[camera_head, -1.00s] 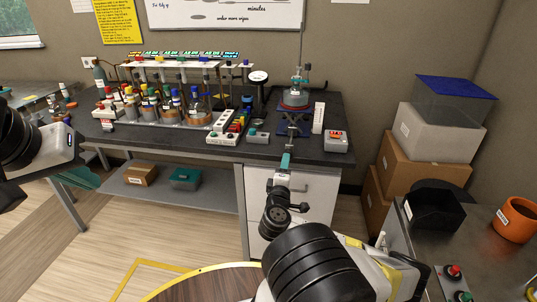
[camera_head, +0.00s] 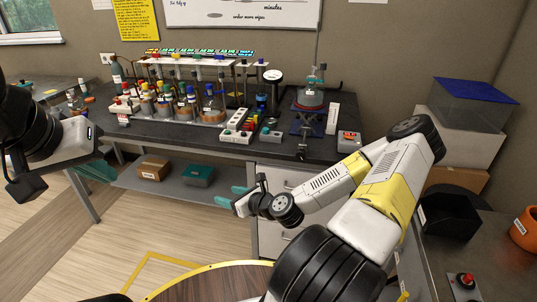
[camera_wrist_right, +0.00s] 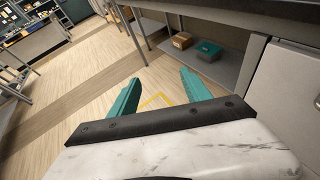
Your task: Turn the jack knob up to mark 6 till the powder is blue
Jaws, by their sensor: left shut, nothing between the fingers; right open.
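The jack (camera_head: 306,128) stands near the front edge of the dark bench, with a blue top and base. Its knob (camera_head: 301,152) appears as a small dark part at the front. A grey-looking vessel (camera_head: 311,98) with a reddish band stands on the jack; the powder's colour is too small to tell. A white upright card (camera_head: 333,118) stands right of the jack; its marks are unreadable. My right gripper (camera_head: 230,195) is open and empty, below and left of the jack; its teal fingers also show in the right wrist view (camera_wrist_right: 158,80). My left gripper (camera_head: 96,171) is shut and empty at far left.
A small box with a red display (camera_head: 349,141) sits right of the card. A lower shelf (camera_head: 175,187) holds two boxes. Stacked boxes (camera_head: 462,135) stand at right.

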